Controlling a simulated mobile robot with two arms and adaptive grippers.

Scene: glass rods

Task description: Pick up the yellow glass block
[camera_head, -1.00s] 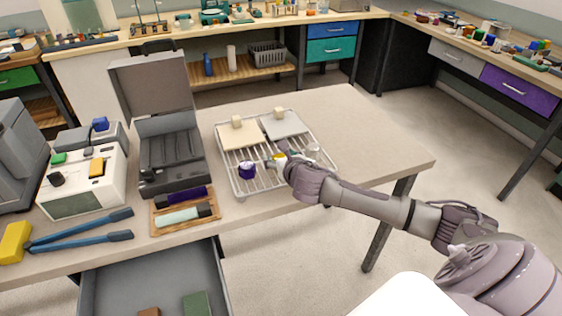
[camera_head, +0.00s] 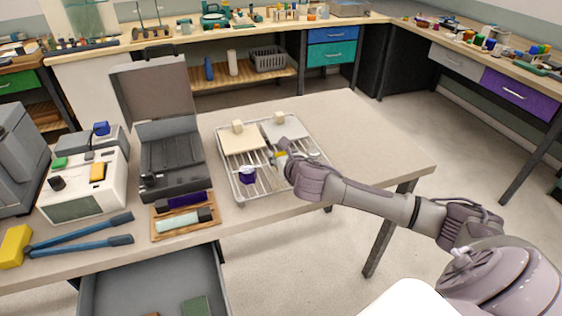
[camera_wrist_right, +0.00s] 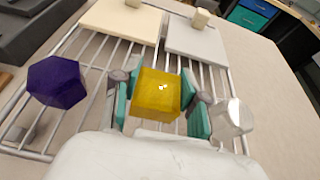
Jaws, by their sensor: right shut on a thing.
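The yellow glass block (camera_wrist_right: 156,95) sits between the teal-padded fingers of my right gripper (camera_wrist_right: 160,105) in the right wrist view. The fingers are shut on it from both sides. How far the block is above the rack bars is hard to tell. My left gripper is not in view.
A purple block (camera_wrist_right: 57,82) is left of the gripper on the rack, and a clear glass piece (camera_wrist_right: 232,118) is close on the right. A cream plate (camera_wrist_right: 122,20) and a grey plate (camera_wrist_right: 196,42) lie behind. An open grey case (camera_head: 170,150) stands left of the rack.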

